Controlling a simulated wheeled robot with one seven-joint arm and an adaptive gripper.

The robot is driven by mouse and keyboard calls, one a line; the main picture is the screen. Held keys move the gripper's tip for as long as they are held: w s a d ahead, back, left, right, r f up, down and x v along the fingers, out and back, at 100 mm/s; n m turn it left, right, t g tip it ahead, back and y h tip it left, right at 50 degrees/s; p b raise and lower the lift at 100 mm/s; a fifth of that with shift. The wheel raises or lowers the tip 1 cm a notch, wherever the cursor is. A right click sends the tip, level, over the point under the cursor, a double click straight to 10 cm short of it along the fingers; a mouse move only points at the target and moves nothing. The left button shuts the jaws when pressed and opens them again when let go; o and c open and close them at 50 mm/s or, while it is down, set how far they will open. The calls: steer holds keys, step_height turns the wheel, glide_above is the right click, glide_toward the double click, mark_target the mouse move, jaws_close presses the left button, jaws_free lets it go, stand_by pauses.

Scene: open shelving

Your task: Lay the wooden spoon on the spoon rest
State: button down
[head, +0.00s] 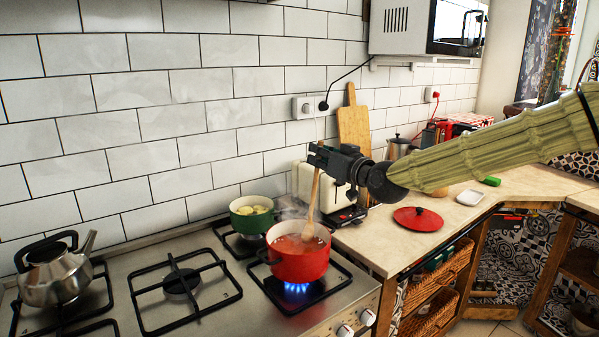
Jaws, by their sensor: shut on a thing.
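My gripper (318,157) is shut on the wooden spoon (312,198) near the upper part of its handle. The spoon is nearly upright, and its lower end goes down into the red pot (298,263) on the lit front burner. The spoon's bowl is at the level of the pot's contents, and I cannot tell how deep it sits. A small pale dish (469,198), which looks like the spoon rest, lies empty on the counter to the right, beyond the red lid (418,219).
A green pot (252,217) stands on the burner behind. A kettle (56,270) is at the far left of the stove. A white toaster (317,188) and a cutting board (353,135) stand by the wall. A green sponge-like block (490,181) lies on the counter (380,245).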

mark_target(319, 173)
step_height(319, 173, up, 7)
steer(key=p, duration=0.3)
steer(key=shift+r+p, duration=0.2)
steer(key=shift+p, duration=0.15)
step_height(319, 173, down, 12)
steer(key=b, duration=0.6)
steer(key=shift+f, duration=0.2)
steer(key=shift+s+d+r, duration=0.15)
steer(key=shift+s, duration=0.45)
steer(key=shift+s+d+r, duration=0.1)
steer(key=shift+s, duration=0.5)
steer(key=shift+s+a, duration=1.1)
steer(key=shift+a, duration=0.7)
steer(key=shift+r, duration=0.1)
